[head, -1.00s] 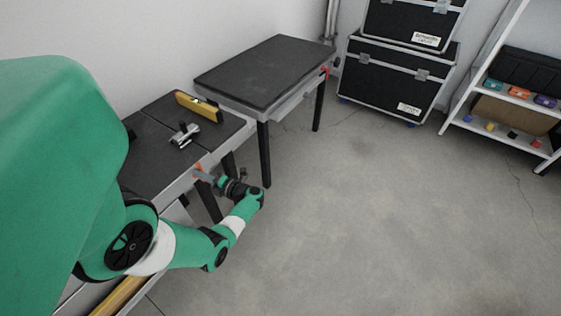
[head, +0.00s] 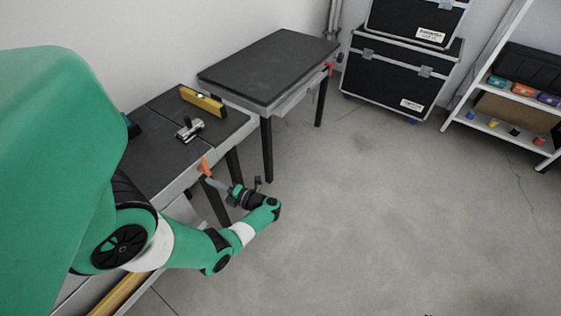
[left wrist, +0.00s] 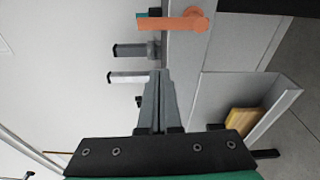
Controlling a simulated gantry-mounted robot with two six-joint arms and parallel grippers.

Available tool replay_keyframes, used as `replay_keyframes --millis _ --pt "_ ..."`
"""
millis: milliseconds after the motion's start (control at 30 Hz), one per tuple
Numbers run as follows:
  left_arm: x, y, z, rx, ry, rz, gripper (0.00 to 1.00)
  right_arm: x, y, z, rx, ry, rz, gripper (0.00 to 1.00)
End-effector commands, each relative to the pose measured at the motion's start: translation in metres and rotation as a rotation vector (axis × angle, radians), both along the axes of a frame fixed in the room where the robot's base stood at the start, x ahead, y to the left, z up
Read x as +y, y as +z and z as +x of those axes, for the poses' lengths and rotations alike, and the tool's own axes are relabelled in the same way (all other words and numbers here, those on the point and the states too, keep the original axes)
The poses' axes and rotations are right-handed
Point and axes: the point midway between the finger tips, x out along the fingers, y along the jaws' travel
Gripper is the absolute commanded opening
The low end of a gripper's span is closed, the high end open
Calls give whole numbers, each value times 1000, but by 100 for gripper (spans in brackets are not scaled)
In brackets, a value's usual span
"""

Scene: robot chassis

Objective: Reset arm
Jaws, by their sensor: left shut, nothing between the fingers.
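My left arm comes in from the left in the head view, green with white and black parts. My left gripper (head: 208,181) is low in front of the near workbench (head: 160,160), beside its front edge and close to an orange handle (head: 205,166). In the left wrist view its grey fingers (left wrist: 161,76) are together and empty, with the orange handle (left wrist: 186,21) beyond them; a gap or contact cannot be told. My right gripper is in neither view.
A yellow spirit level (head: 203,101) and a metal tool (head: 189,129) lie on the near workbench. A second dark-topped table (head: 270,65) stands behind. Black cases (head: 392,78) and a white shelf (head: 500,134) are at the back. The floor on the right is clear.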

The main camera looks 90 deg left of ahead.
Motion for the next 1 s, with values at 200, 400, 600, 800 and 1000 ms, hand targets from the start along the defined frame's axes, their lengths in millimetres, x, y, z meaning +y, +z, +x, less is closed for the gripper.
replay_keyframes --millis 200,400,600,800,1000 --pt "-11 -1 19 1 -1 -1 0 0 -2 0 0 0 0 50" --pt "-12 0 20 0 1 -1 0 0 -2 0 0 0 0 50" --pt "-12 0 20 1 1 -2 0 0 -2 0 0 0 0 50" --pt "-12 0 20 2 0 -1 0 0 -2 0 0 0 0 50" --pt "-4 18 71 -42 -109 34 0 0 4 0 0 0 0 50"
